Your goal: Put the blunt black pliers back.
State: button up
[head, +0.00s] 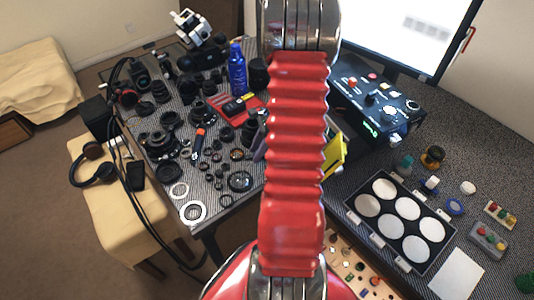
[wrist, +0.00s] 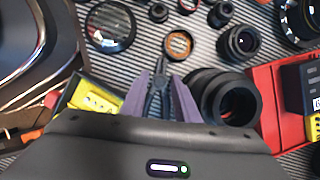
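Black pliers (wrist: 157,102) show in the wrist view, with their narrow nose pointing up the picture, past my fingertips. My gripper (wrist: 160,90) has two purple fingers, one on each side of the pliers, and seems shut on them. The lower part of the pliers is hidden by my gripper's dark housing. In the head view my red arm hides most of my gripper; a purple finger (head: 262,150) shows at the arm's left edge. The pliers cannot be made out in the head view.
A black lens barrel (wrist: 225,97) stands close to the right finger. A red tray (wrist: 275,105) lies further right. A yellow object (wrist: 93,98) is on the left. Several lens rings crowd the table. A black case with white discs (head: 402,212) stands at right.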

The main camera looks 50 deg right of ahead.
jog(key=shift+c, duration=0.4)
grip_shut()
